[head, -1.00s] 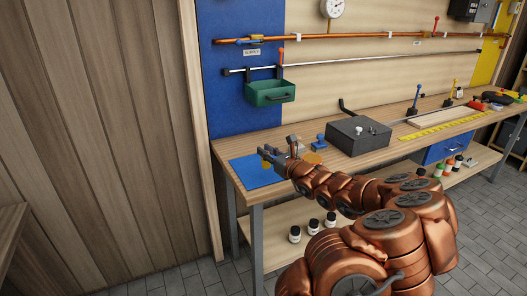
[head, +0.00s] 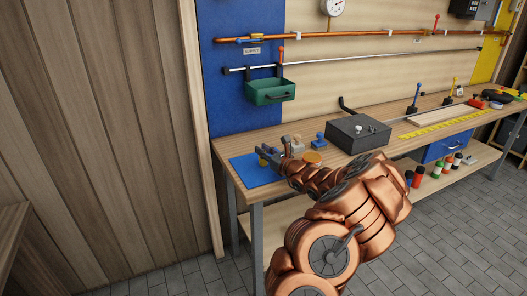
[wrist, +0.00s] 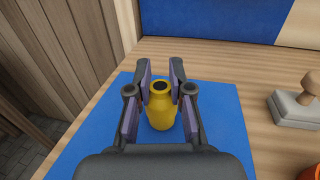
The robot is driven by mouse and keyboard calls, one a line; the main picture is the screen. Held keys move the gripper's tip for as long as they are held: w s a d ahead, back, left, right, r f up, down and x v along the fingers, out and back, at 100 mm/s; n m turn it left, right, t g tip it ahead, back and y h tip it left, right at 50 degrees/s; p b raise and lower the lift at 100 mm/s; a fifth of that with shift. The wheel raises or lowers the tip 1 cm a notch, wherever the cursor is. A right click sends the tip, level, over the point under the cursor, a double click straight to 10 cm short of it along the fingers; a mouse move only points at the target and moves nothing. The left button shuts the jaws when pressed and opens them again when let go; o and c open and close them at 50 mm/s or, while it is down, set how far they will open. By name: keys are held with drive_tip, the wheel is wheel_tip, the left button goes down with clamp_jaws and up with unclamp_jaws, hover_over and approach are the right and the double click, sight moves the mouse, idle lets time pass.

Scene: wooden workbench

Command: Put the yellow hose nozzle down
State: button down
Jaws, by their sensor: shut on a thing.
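The yellow hose nozzle (wrist: 160,113) stands upright between the two fingers of my gripper (wrist: 161,82) in the wrist view. The gripper is shut on it, with one finger pad on each side. The nozzle is over the blue mat (wrist: 214,118); I cannot tell whether its base touches the mat. In the head view my gripper (head: 267,154) is low over the same blue mat (head: 250,173) at the bench's left end. The nozzle is not clearly seen there.
A grey block with a tan knob (wrist: 297,108) stands right of the mat. An orange round thing (head: 312,157), a blue knobbed block (head: 319,140) and a dark metal box (head: 358,136) stand further right. A green bin (head: 270,92) hangs on the wall above.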

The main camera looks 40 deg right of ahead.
drive_tip(key=shift+f, duration=0.15)
drive_tip(key=c, duration=1.5)
unclamp_jaws()
drive_tip(key=shift+f, duration=0.1)
drive_tip(key=o, duration=0.4)
drive_tip(key=shift+o, duration=0.2)
drive_tip(key=shift+s, duration=0.25)
drive_tip(key=s, duration=0.3)
drive_tip(key=s+a, duration=0.1)
drive_tip(key=s, duration=0.7)
drive_tip(key=shift+s+a+b, duration=0.15)
drive_tip(key=shift+s+b, duration=0.1)
drive_tip(key=shift+b, duration=0.15)
